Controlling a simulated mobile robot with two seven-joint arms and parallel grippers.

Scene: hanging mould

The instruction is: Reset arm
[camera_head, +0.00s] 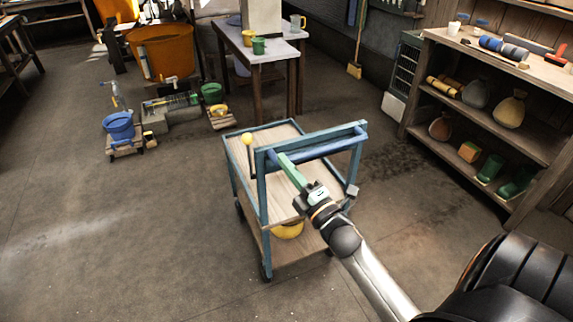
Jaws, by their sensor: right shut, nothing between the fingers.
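My right arm comes in from the lower right and reaches over a blue-framed cart (262,205). My right gripper (290,168), with a long green end part, is shut and empty. It lies across the cart's blue handle bar in the picture, above the wooden top; I cannot tell whether it touches the bar. My left gripper is out of view.
A yellow ball knob (247,138) stands at the cart's left side. A yellow item (288,231) sits on its lower shelf. A wooden shelf unit (470,110) stands right, a table (262,52) behind. Open floor (110,220) lies left.

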